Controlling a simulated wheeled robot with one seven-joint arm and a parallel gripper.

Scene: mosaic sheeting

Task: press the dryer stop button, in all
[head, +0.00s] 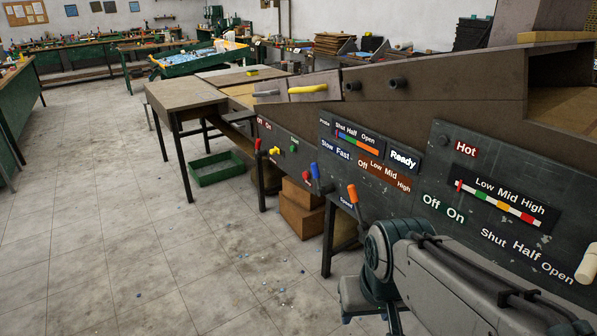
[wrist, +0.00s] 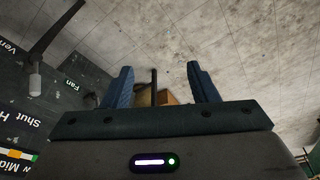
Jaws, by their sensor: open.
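The machine's dark control panel (head: 408,212) runs along the right of the head view, with labels such as "Ready", "Hot", "Slow Fast" and "Off On". I cannot single out the dryer stop button; no "Stop" label is readable. A small red part (head: 306,176) and a small green part (head: 293,148) sit on the panel's far end, too small to tell what they are. My gripper (wrist: 162,82) is open and empty in the wrist view, its two blue fingers apart above the floor, with the panel to the left. In the head view my arm stands in front of the panel.
Orange (head: 352,193), blue (head: 314,171) and yellow (head: 275,151) levers stick out of the panel. Cardboard boxes (head: 301,212) and a green crate (head: 216,168) are on the floor. A table (head: 185,94) stands beyond. The floor at left is free.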

